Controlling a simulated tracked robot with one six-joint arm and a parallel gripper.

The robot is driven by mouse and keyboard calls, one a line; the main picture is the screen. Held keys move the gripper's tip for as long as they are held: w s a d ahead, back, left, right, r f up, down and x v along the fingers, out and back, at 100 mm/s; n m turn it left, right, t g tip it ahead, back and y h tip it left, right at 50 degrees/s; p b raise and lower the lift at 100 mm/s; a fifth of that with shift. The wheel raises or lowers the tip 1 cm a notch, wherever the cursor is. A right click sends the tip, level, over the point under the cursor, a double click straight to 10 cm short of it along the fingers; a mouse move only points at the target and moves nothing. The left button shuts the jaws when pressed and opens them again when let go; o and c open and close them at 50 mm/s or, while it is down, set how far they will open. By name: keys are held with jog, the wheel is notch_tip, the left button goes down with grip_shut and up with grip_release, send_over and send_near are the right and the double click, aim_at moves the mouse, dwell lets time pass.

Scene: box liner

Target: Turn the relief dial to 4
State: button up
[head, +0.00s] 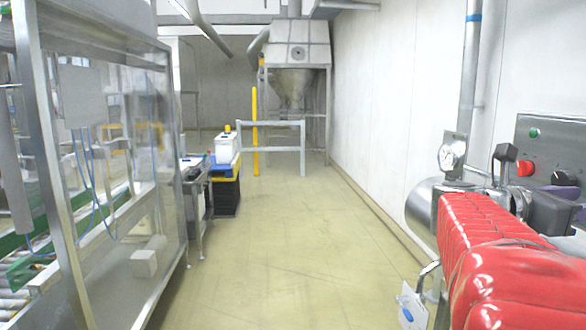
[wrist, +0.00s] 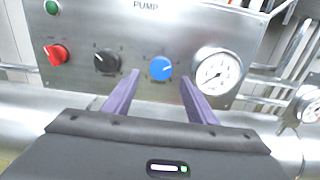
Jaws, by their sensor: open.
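A steel panel (wrist: 222,30) marked PUMP fills the upper wrist view. On it are a blue dial (wrist: 161,68) with a white pointer mark aimed right and slightly up, and a black dial (wrist: 106,61) to its left. I cannot read the dial labels, so I cannot tell which is the relief dial. My gripper (wrist: 161,77) is open, its purple fingers pointing at the panel with the tips low on either side of the blue dial. Contact is not visible. In the head view my red-sleeved arm hides part of the panel (head: 550,130).
A white gauge (wrist: 217,71) sits right of the blue dial. A red switch (wrist: 57,54) and a green button (wrist: 51,7) are at the panel's left. Another gauge (wrist: 309,108) and pipes are at the right. The floor (head: 270,240) ahead is clear.

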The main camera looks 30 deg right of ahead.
jog(key=shift+x, duration=2.25)
jog(key=shift+c, duration=0.3)
jog(key=c, duration=1)
jog(key=shift+m, duration=0.9)
jog(key=o, duration=1.1)
jog(key=shift+c, duration=0.2)
